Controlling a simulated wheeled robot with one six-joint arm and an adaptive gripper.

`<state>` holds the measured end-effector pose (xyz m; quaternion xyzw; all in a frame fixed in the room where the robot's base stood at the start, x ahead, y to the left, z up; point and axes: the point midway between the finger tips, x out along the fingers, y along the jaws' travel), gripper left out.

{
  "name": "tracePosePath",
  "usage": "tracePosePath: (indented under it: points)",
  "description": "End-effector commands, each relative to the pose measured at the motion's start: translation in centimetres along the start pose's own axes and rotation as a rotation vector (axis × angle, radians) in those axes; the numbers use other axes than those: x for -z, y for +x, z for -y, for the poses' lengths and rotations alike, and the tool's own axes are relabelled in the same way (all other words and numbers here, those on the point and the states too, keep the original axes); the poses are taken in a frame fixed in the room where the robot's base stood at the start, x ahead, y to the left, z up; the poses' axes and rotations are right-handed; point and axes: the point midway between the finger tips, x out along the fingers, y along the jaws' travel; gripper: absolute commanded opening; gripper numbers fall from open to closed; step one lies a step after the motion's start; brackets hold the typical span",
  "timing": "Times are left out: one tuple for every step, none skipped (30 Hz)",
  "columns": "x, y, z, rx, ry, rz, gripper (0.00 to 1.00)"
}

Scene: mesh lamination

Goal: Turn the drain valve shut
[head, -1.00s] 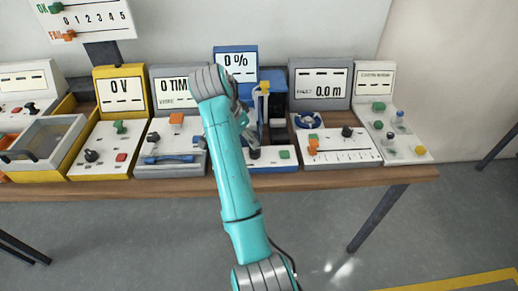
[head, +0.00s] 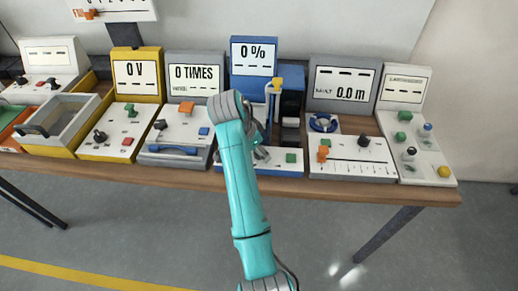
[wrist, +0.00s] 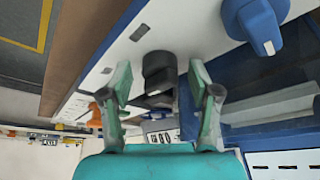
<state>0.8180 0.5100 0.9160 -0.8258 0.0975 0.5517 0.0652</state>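The blue station with the 0 % display (head: 254,55) stands at the bench's middle, partly hidden by my arm. In the wrist view, a black knob (wrist: 158,80) on its white panel lies between the fingers of my open gripper (wrist: 157,68). The fingers stand on either side of the knob; I cannot tell whether they touch it. A blue knob with a raised grip (wrist: 258,22) is at the upper right, outside the fingers. No readable label shows which control is the drain valve. In the head view my gripper is mostly hidden behind my arm.
The 0 TIMES station (head: 193,78) stands close on the left, the 0.0 m station (head: 343,85) close on the right. A yellow-topped post (head: 277,84) rises beside my gripper. A green button (head: 291,158) is on the same panel. Floor in front of the bench is clear.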

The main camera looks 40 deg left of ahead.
Motion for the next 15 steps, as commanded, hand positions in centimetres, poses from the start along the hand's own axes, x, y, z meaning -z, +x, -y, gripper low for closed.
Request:
tracePosePath:
  points:
    - [0.01, 0.00, -0.01, 0.000, 0.000, 0.000, 0.46]
    - [0.02, 0.00, -0.01, 0.000, 0.000, 0.000, 0.38]
    - [0.02, 0.00, -0.01, 0.000, 0.000, 0.000, 0.28]
    - [0.02, 0.00, -0.01, 0.000, 0.000, 0.000, 0.21]
    - [0.02, 0.00, -0.01, 0.000, 0.000, 0.000, 0.13]
    - [0.02, 0.00, -0.01, 0.000, 0.000, 0.000, 0.04]
    - [0.02, 0.00, -0.01, 0.000, 0.000, 0.000, 0.04]
    - [0.02, 0.00, -0.01, 0.000, 0.000, 0.000, 0.04]
    - [0.02, 0.00, -0.02, 0.000, 0.000, 0.000, 0.04]
    - [0.03, 0.01, -0.02, 0.000, -0.001, 0.000, 0.04]
    - [0.03, 0.01, -0.02, 0.001, -0.002, 0.000, 0.04]
    - [0.03, 0.01, -0.03, 0.002, -0.005, 0.000, 0.04]
    - [0.03, 0.01, -0.03, 0.004, -0.008, 0.000, 0.04]
    - [0.03, 0.02, -0.04, 0.006, -0.013, 0.000, 0.04]
    - [0.03, 0.02, -0.05, 0.009, -0.022, 0.000, 0.04]
